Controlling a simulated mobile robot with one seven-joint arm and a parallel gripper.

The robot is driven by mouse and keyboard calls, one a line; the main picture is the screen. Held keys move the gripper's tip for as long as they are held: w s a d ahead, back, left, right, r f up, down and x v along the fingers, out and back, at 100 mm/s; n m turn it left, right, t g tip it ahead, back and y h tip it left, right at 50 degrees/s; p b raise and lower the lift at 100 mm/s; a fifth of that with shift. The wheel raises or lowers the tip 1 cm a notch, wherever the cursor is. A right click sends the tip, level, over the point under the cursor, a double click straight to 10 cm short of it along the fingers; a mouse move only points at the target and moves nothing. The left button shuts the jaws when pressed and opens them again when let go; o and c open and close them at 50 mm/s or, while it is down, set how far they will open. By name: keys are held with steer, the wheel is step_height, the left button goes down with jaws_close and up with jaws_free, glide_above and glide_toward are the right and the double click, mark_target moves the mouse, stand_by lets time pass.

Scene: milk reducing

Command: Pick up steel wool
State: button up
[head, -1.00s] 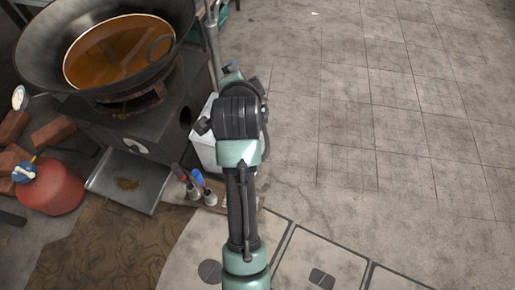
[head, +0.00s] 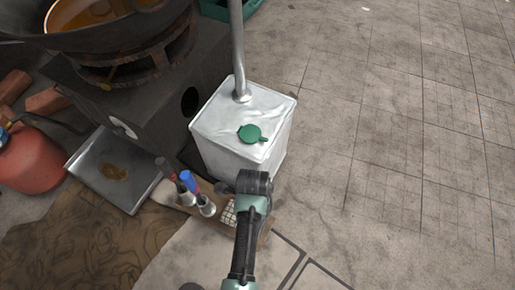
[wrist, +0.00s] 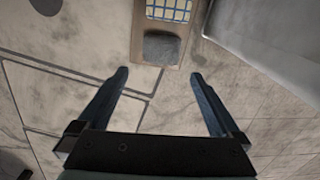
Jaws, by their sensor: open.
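The steel wool appears as a grey, rounded block (wrist: 161,48) near the end of a wooden board (wrist: 145,60) in the wrist view. My gripper (wrist: 160,73) is open and empty, its two dark fingers spread wide. In this view the steel wool lies just beyond the fingertips, roughly centred between them, and nothing is held. In the head view my arm covers the area by the board (head: 176,200), and I cannot make out the steel wool or my fingertips there.
A gridded pad (wrist: 169,10) lies beside the steel wool on the board. Two bottles, one with a blue top (head: 190,182), stand farther along it. A white metal canister (head: 243,125) with a green cap rises close behind. Open floor (head: 400,150) lies to the right.

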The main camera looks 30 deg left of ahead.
step_height(320, 180, down, 7)
steer(key=b, duration=0.4)
steer(key=shift+b, duration=0.35)
step_height(320, 180, down, 5)
steer(key=b, duration=0.5)
steer(key=shift+w+d, duration=0.1)
steer(key=shift+w, duration=0.05)
steer(key=shift+r, duration=0.1)
steer(key=c, duration=1.1)
steer(key=shift+r, duration=0.1)
step_height(320, 180, up, 10)
steer(key=p, duration=0.8)
